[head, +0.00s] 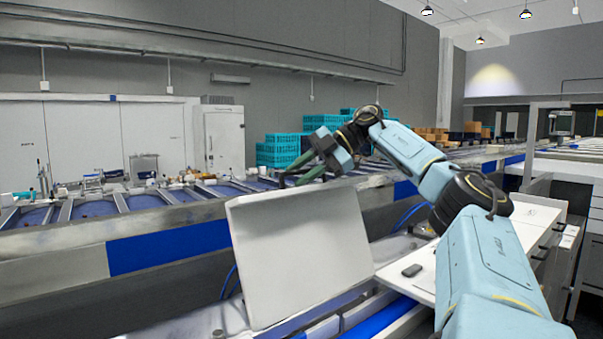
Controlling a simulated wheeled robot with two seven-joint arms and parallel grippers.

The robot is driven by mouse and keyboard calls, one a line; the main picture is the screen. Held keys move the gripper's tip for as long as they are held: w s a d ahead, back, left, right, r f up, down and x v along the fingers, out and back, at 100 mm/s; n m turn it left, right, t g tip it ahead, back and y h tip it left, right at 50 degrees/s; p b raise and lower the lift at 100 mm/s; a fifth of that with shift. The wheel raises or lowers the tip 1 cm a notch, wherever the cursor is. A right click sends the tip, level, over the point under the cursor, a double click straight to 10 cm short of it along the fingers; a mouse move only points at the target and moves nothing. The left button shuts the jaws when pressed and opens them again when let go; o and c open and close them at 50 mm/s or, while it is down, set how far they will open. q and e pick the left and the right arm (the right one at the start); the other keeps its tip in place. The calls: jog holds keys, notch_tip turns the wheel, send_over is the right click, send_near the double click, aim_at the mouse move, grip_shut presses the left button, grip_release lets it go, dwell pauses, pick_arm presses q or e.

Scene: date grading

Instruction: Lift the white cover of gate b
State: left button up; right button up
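The white cover (300,255) stands raised and tilted in the middle of the head view, its broad flat face toward me. My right arm comes in from the lower right. My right gripper (297,181) is at the cover's top edge, on its far side. Its two dark fingers show apart, with a gap between them. The lower fingertips are partly hidden by the edge, so contact with the cover is not clear. My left gripper is not in view. No gate label is readable.
A long conveyor line (150,200) with blue lanes runs behind the cover. Teal crates (280,150) are stacked beyond it. A white counter (425,290) with a small dark object (412,270) lies right of the cover, close to my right arm.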

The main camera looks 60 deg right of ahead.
jog(key=shift+s+f, duration=0.1)
jog(key=v, duration=0.6)
jog(key=shift+d, duration=0.1)
jog(key=shift+s+d+r, duration=0.3)
jog(key=shift+s+r, duration=0.1)
jog(key=shift+r, duration=0.15)
